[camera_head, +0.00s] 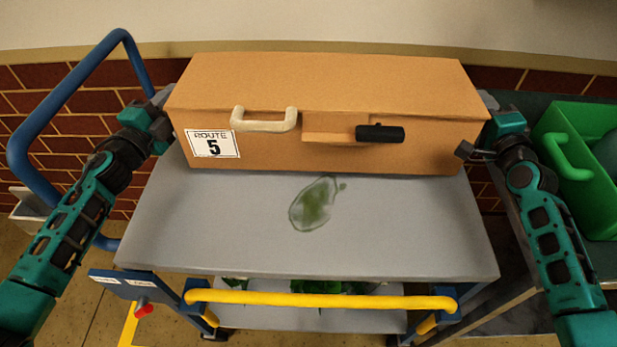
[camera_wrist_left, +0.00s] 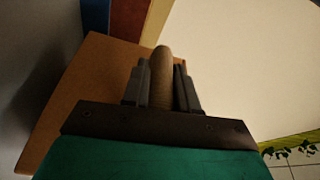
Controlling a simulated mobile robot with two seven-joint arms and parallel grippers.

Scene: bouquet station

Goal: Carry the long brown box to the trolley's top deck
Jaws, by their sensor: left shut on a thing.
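The long brown box (camera_head: 320,85) is level over the back part of the trolley's grey top deck (camera_head: 400,235); I cannot tell whether its underside touches the deck. Its front has a "ROUTE 5" label (camera_head: 212,143), a pale handle (camera_head: 264,120) and a black handle (camera_head: 380,133). My left gripper (camera_head: 160,118) is at the box's left end. In the left wrist view its fingers (camera_wrist_left: 162,88) are shut on a rounded brown grip (camera_wrist_left: 162,58) at the brown box end (camera_wrist_left: 75,95). My right gripper (camera_head: 490,125) is at the right end; its fingertips are mostly hidden.
The front of the deck is bare except for a green smear (camera_head: 314,204). A yellow bar (camera_head: 320,299) crosses the trolley's front, and a blue rail (camera_head: 50,110) rises at left. A green crate (camera_head: 570,150) stands close on the right. A brick wall is behind.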

